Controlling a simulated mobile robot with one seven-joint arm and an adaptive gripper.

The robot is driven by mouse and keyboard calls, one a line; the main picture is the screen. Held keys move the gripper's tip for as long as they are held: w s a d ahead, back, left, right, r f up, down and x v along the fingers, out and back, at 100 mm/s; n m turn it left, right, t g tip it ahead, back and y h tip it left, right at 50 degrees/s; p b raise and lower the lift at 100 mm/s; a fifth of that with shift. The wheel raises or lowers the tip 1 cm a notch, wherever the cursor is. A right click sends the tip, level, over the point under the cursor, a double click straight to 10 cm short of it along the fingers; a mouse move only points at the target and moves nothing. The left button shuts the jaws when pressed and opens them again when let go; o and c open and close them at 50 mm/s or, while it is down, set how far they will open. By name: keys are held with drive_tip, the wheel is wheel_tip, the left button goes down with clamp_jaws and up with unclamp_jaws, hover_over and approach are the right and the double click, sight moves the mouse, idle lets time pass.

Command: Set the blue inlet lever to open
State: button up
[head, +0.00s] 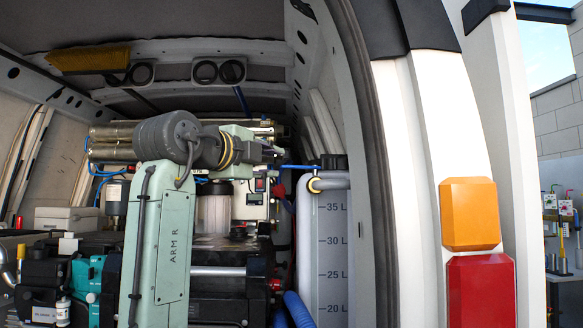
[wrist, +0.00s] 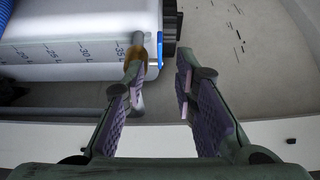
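The blue inlet lever (head: 300,167) shows in the head view as a thin blue bar, roughly level, at the top left of a white tank. In the wrist view a narrow blue strip (wrist: 160,48), probably the lever, stands beside a brass-coloured fitting (wrist: 134,55) at the tank's end. My gripper (wrist: 160,72) is open and empty, its purple-padded fingers apart. The left fingertip overlaps the fitting in the picture; I cannot tell whether they touch. In the head view my arm hides most of the gripper.
The white tank (head: 332,250) with litre marks stands just inside the van's door frame (head: 400,180). A dark block (wrist: 170,28) sits by the tank end. Black and green machinery (head: 60,285) and tubes fill the left side. A blue hose (head: 298,310) runs low beside the tank.

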sight(290, 166)
drive_tip(key=p+x, duration=0.3)
drive_tip(key=x, duration=0.5)
drive_tip(key=shift+w+d, duration=0.2)
drive_tip(key=shift+w, duration=0.15)
drive_tip(key=shift+w+d, duration=0.25)
drive_tip(key=shift+w, duration=0.25)
drive_tip(key=shift+c, duration=0.5)
clamp_jaws()
drive_tip(key=shift+f, duration=0.1)
